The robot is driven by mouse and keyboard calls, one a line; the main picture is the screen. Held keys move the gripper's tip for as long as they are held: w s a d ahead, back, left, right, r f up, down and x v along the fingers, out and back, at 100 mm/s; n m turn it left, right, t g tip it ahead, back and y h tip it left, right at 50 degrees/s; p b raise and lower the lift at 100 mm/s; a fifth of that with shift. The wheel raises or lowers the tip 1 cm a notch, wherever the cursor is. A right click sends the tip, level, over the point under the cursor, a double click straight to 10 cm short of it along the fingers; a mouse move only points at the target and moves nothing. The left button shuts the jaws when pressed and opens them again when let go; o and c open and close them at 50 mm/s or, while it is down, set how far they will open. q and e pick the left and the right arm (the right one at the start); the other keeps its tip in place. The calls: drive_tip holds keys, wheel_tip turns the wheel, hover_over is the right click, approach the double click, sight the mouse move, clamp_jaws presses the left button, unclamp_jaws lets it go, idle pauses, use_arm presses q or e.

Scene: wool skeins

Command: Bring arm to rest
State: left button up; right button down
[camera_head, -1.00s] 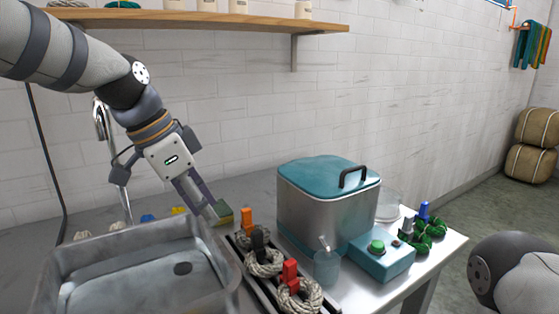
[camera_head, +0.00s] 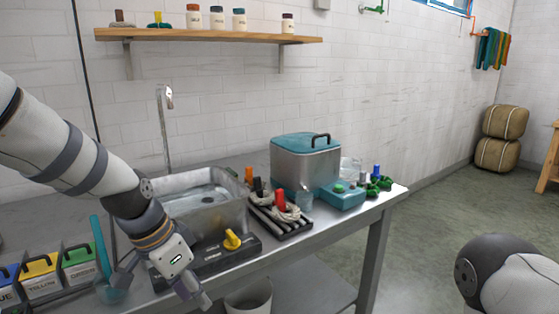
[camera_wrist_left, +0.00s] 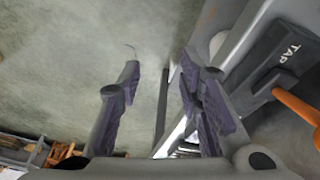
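My left arm (camera_head: 75,165) reaches in from the left in the head view. Its gripper (camera_head: 192,293) points down, in front of the table's front edge. In the left wrist view the two fingers of the left gripper (camera_wrist_left: 161,75) stand apart with nothing between them, over the floor. My right arm (camera_head: 515,280) shows only as a rounded link at the lower right; its gripper is out of view.
A sink (camera_head: 240,215), skein rack (camera_head: 292,228) and lidded pot (camera_head: 305,165) stand behind. A bucket (camera_head: 250,300) is below.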

use_arm(q)
drive_tip(key=s+a+f+n+g+y, duration=0.1)
drive_tip(key=s+f+n, duration=0.1)
drive_tip(key=s+f, duration=0.6)
drive_tip(key=s+a+f+n+g, duration=0.1)
drive_tip(key=s+a+f+n, duration=0.1)
drive_tip(key=s+f, duration=0.6)
drive_tip(key=s+a+f+n, duration=0.1)
drive_tip(key=s+f, duration=0.1)
drive_tip(key=s, duration=0.5)
drive_tip(key=s+a+f+n+g+y, duration=0.1)
drive_tip(key=s+f+n, duration=0.1)
drive_tip(key=s, duration=0.5)
drive_tip(key=s+a+f+n+y, duration=0.1)
drive_tip(key=s+a+f, duration=0.1)
drive_tip(key=s, duration=0.5)
drive_tip(key=shift+s+f+n+g, duration=0.3)
drive_tip(key=shift+f+n, duration=0.1)
drive_tip(key=shift+f, duration=0.45)
